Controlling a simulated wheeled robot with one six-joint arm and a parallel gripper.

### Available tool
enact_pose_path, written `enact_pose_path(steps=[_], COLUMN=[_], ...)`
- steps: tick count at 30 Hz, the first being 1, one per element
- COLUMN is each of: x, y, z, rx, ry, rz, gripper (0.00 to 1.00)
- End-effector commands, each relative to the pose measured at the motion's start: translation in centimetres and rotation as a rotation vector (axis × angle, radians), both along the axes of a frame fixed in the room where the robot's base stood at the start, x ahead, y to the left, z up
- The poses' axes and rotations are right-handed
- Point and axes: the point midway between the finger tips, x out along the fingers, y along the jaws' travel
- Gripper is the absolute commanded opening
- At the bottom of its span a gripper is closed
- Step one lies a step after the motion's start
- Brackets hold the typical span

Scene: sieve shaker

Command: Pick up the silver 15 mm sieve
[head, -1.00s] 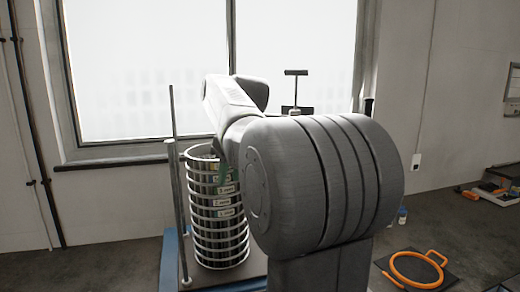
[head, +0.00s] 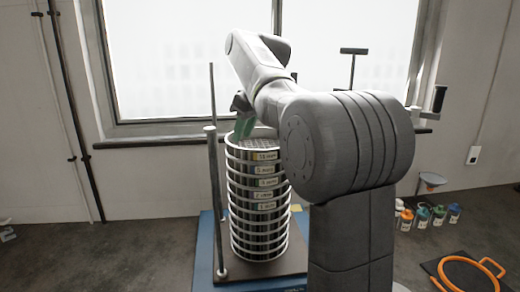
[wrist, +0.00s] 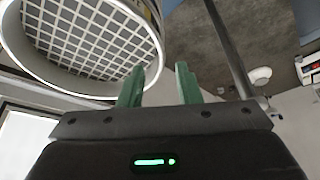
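The silver sieves stand in one upright stack in the head view, each with a bright rim and a small label. The top sieve (head: 264,156) carries a label that seems to read 15 mm, though it is small. Its square mesh and rim also show in the wrist view (wrist: 85,38), upper left. My gripper (head: 245,126) has green fingers and is at the upper left edge of the stack. In the wrist view my gripper (wrist: 161,72) is open, with an empty gap between the fingers. The left finger overlaps the sieve rim; I cannot tell whether it touches.
The stack stands on a dark plate on a blue base (head: 204,262). A metal post (head: 214,180) rises close on its left and also shows in the wrist view (wrist: 228,45). A window is behind.

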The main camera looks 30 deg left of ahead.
Motion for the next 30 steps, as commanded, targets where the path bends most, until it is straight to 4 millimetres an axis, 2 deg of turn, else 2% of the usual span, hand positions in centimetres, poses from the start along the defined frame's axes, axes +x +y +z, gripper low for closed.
enact_pose_path(steps=[7,15,24,29,30], x=[0.0,0.0,0.0,0.0,0.0], y=[0.6,1.8,2.0,2.0,2.0], z=[-1.6,-5.1,-5.7,-5.7,-5.7], rx=[-0.002,-0.001,0.001,0.001,0.001], ry=[0.001,0.0,-0.002,-0.001,-0.001], rz=[-0.001,-0.001,-0.002,-0.001,-0.001], gripper=[0.31,0.31,0.31,0.01,0.0])
